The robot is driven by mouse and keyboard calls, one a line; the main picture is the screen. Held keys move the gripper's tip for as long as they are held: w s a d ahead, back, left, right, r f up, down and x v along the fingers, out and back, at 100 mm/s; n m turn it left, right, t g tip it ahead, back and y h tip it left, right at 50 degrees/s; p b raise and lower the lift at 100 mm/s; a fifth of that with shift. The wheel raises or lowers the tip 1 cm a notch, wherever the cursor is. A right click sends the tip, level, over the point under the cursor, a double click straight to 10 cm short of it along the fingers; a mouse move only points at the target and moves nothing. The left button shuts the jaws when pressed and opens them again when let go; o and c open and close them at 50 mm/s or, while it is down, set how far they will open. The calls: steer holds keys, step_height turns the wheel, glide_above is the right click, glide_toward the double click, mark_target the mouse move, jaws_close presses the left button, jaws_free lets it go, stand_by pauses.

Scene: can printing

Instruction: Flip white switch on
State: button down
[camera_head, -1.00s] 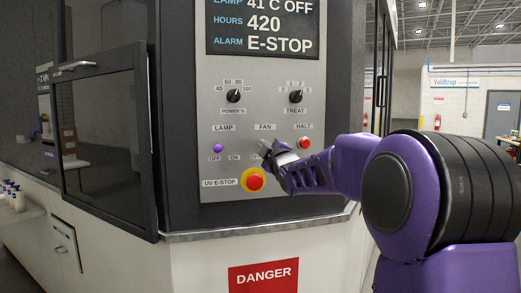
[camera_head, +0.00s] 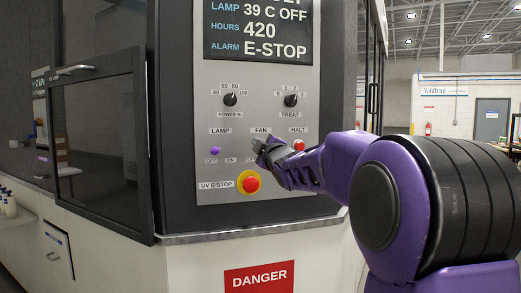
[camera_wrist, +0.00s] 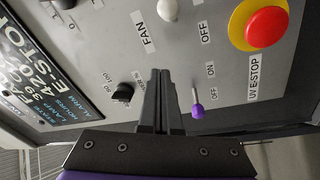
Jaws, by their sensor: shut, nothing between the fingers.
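The white switch (camera_wrist: 168,10) shows as a round white knob at the top edge of the wrist view, beside the FAN label (camera_wrist: 144,31). An OFF label (camera_wrist: 205,34) lies to its right; I cannot tell its lever position. In the head view my gripper hides this switch. My gripper (camera_head: 259,144) is in front of the panel, just below the FAN label (camera_head: 260,131). In the wrist view my gripper (camera_wrist: 160,72) has its two fingers together and empty, with the white switch beyond the tips.
A purple lamp switch (camera_wrist: 197,110) is right of my fingers in the wrist view. The red and yellow emergency stop (camera_head: 250,183) sits below my gripper. A red halt button (camera_head: 298,145) is close to my wrist. Two black dials (camera_head: 230,99) (camera_head: 291,100) are above.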

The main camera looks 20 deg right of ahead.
steer(key=s+d+f, duration=0.1)
steer(key=s+d, duration=0.5)
steer(key=d, duration=0.1)
steer(key=shift+s+f, duration=0.15)
steer(key=shift+f, duration=0.1)
steer(key=shift+d, duration=0.1)
